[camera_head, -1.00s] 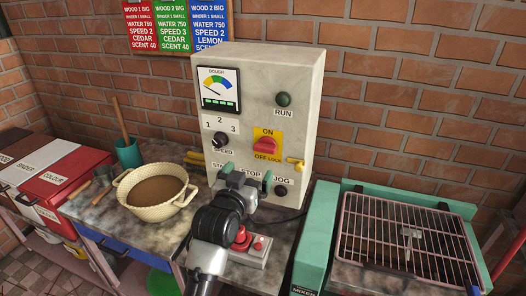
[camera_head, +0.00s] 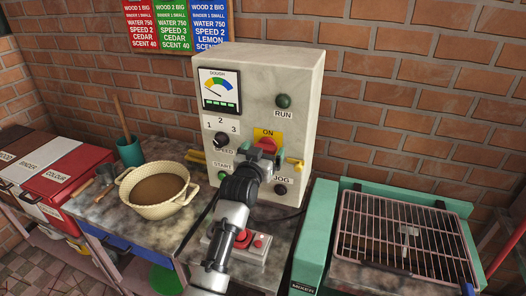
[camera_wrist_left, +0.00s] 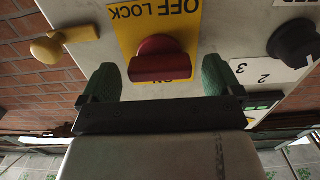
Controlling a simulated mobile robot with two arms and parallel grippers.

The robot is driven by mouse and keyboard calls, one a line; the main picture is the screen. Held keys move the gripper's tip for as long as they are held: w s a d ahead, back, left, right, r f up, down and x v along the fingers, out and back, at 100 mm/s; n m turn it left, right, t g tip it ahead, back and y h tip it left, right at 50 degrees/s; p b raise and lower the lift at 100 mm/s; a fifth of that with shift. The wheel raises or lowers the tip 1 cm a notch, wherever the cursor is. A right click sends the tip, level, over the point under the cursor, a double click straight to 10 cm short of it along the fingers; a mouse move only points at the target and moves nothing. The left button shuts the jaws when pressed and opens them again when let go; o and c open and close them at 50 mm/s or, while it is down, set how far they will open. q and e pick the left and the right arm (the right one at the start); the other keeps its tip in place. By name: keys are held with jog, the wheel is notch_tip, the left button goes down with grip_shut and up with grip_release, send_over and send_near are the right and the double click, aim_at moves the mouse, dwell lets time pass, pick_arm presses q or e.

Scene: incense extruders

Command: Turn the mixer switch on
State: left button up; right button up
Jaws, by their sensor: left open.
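In the left wrist view the gripper (camera_wrist_left: 161,80) is open, a finger on each side of the knob, with gaps visible. Contact is not visible. My right gripper is not in view.
A yellow lever (camera_head: 294,162) juts out right of the switch. The speed dial (camera_head: 222,139), green start button (camera_head: 223,175) and jog button (camera_head: 281,189) are nearby. A red-button box (camera_head: 257,243) stands below. A cream pot (camera_head: 158,205) is left; a green-framed mixer (camera_head: 346,185) is right.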

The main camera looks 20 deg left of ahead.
pick_arm(q)
jog(key=shift+c, duration=0.2)
jog(key=c, duration=0.9)
jog(key=shift+m, duration=0.4)
jog(key=m+p, duration=0.1)
jog(key=m, duration=0.1)
jog(key=shift+r+m, duration=0.1)
jog(key=shift+m, duration=0.3)
jog(key=m+p, duration=0.1)
jog(key=m, duration=0.3)
jog(key=shift+m, duration=0.3)
jog(key=m+p, duration=0.1)
jog(key=m, duration=0.4)
jog(key=m+p, duration=0.1)
jog(key=m, duration=0.3)
jog(key=shift+m, duration=0.3)
jog(key=shift+f, duration=0.2)
